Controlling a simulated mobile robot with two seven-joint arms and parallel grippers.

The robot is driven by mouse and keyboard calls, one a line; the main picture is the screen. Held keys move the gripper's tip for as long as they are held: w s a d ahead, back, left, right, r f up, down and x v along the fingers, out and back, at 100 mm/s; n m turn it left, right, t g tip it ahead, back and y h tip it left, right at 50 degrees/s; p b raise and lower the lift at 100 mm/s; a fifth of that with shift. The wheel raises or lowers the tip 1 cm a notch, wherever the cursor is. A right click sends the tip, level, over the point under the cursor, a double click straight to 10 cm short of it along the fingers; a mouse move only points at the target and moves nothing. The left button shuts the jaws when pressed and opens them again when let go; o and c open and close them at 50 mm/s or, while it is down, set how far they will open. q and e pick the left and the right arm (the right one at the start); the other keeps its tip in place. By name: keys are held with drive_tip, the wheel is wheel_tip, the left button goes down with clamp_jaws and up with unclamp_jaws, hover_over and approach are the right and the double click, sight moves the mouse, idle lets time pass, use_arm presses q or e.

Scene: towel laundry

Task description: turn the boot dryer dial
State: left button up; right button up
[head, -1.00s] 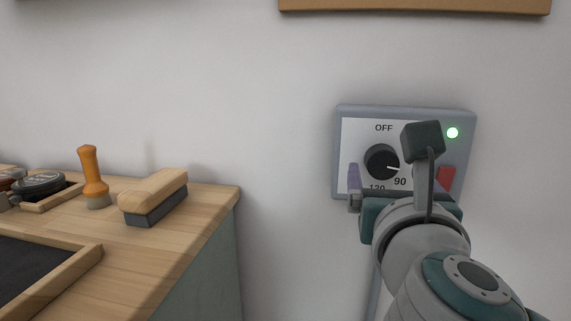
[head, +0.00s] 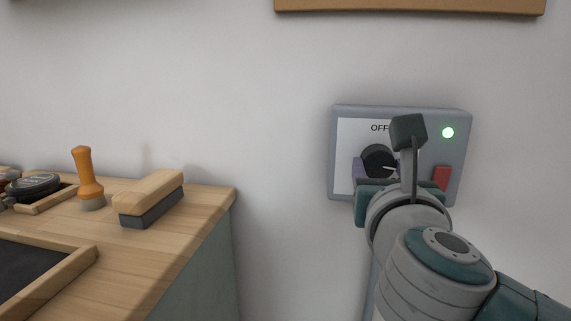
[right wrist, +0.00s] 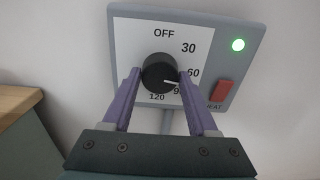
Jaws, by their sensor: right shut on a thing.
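The boot dryer control box is grey with a white face plate (head: 352,132) on the wall. Its black round dial (head: 377,158) shows partly in the head view, behind my arm. In the right wrist view the dial (right wrist: 159,73) has a white pointer line aimed right and slightly down, between the 60 and 90 marks. My right gripper (right wrist: 159,80) is shut on the dial, with a purple finger on its left and right sides. A green lamp (right wrist: 238,44) is lit at the box's upper right. A red switch (right wrist: 220,90) sits below it. My left gripper is not in view.
A wooden-topped counter (head: 190,235) stands at the left, with a wood-backed brush (head: 150,198), an orange-handled brush (head: 87,178) and dark tins (head: 35,187). A wooden board edge (head: 410,8) hangs above the box. The wall between counter and box is clear.

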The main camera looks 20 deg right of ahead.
drive_tip(key=c, duration=0.5)
drive_tip(key=shift+o, duration=0.2)
